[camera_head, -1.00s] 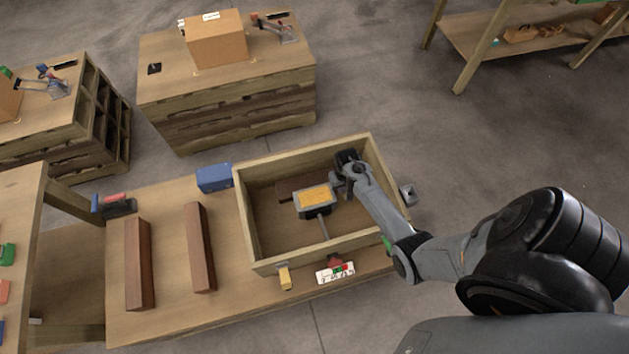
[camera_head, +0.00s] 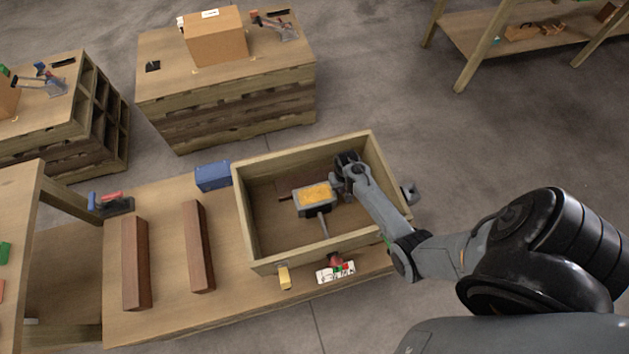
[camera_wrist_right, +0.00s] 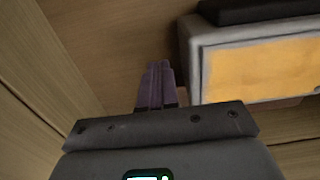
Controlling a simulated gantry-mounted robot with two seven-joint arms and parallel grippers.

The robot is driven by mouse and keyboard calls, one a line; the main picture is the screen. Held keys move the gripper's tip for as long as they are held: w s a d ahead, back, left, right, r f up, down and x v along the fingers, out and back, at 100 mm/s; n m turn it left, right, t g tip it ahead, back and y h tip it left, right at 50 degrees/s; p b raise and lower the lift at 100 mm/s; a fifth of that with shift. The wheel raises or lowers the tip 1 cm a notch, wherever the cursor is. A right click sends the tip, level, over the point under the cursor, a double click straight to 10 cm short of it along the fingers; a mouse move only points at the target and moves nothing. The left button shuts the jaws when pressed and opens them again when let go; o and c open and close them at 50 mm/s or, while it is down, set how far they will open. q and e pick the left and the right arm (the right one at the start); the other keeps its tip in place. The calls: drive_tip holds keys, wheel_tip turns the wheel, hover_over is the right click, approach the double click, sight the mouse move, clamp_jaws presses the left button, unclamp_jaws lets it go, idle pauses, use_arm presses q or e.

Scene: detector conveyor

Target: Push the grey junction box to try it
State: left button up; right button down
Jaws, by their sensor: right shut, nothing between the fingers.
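A grey box with an orange top panel (camera_head: 315,196), which I take to be the junction box, sits inside the wooden crate (camera_head: 375,158). A grey bar sticks out of its near side. My right gripper (camera_head: 337,187) reaches into the crate at the box's right end. Its fingers (camera_wrist_right: 157,84) are shut and empty in the right wrist view. The grey box (camera_wrist_right: 262,68) is right beside them there; I cannot tell whether they touch. My left gripper is out of view.
The crate's walls surround the box and my right gripper closely. A blue box (camera_head: 213,177) and two brown bars (camera_head: 136,262) (camera_head: 199,246) lie left of the crate. A yellow block (camera_head: 285,277) and a small white-and-red item (camera_head: 336,271) are in front.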

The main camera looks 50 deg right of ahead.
drive_tip(key=shift+w+a, duration=0.1)
drive_tip(key=shift+a, duration=0.05)
idle(0.3)
drive_tip(key=shift+w+a, duration=0.25)
drive_tip(key=shift+a, duration=0.1)
drive_tip(key=shift+w+a, duration=0.1)
drive_tip(key=shift+a, duration=0.1)
idle(0.6)
drive_tip(key=shift+p, duration=0.4)
idle(0.3)
drive_tip(key=shift+w, duration=0.1)
idle(0.7)
drive_tip(key=shift+a+r+p, duration=0.1)
drive_tip(key=shift+p, duration=0.2)
idle(0.3)
idle(0.9)
drive_tip(key=shift+p, duration=0.3)
idle(0.5)
drive_tip(key=shift+a, duration=0.1)
idle(0.4)
